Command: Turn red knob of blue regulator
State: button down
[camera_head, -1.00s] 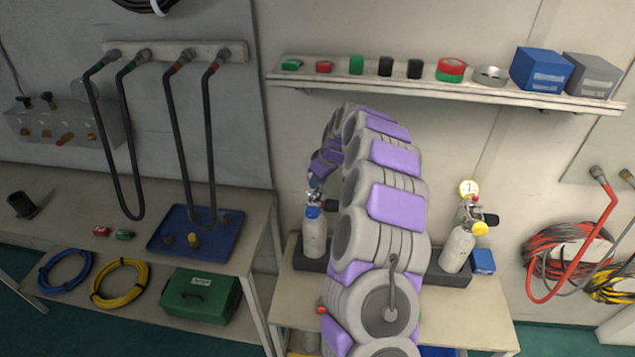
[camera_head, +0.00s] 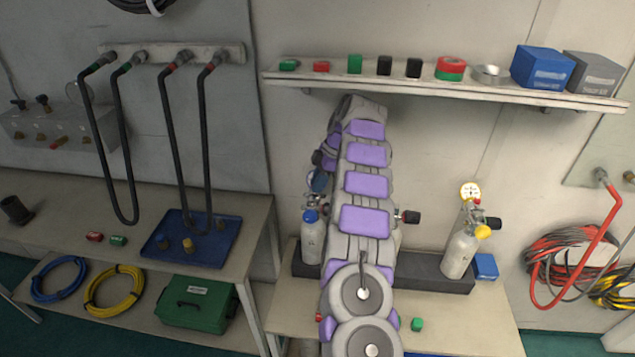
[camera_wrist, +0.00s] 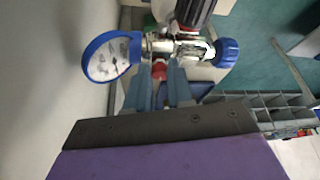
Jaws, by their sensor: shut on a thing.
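The blue regulator has a blue-rimmed gauge (camera_wrist: 112,57), a metal body (camera_wrist: 178,46) and a blue knob (camera_wrist: 226,52) in the wrist view. Its small red knob (camera_wrist: 159,70) sits between the fingertips of my gripper (camera_wrist: 159,84), which is shut on it. The fingers partly cover the red knob, so its turn angle cannot be told. In the head view the blue-rimmed gauge (camera_head: 318,181) shows above the left white cylinder (camera_head: 313,238), left of my arm. My gripper and the red knob are hidden there.
A black knob (camera_head: 408,217) sticks out right of my arm. A yellow-gauge cylinder (camera_head: 461,252) stands further right on the dark base (camera_head: 432,273). A shelf (camera_head: 420,89) with small parts hangs above. A small green block (camera_head: 417,324) lies on the bench.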

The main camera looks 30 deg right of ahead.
jog(key=shift+w+d+n, duration=0.1)
jog(key=shift+n, duration=0.6)
jog(key=shift+g+p, duration=0.3)
jog(key=shift+f, duration=0.1)
jog(key=c, duration=1)
grip_release()
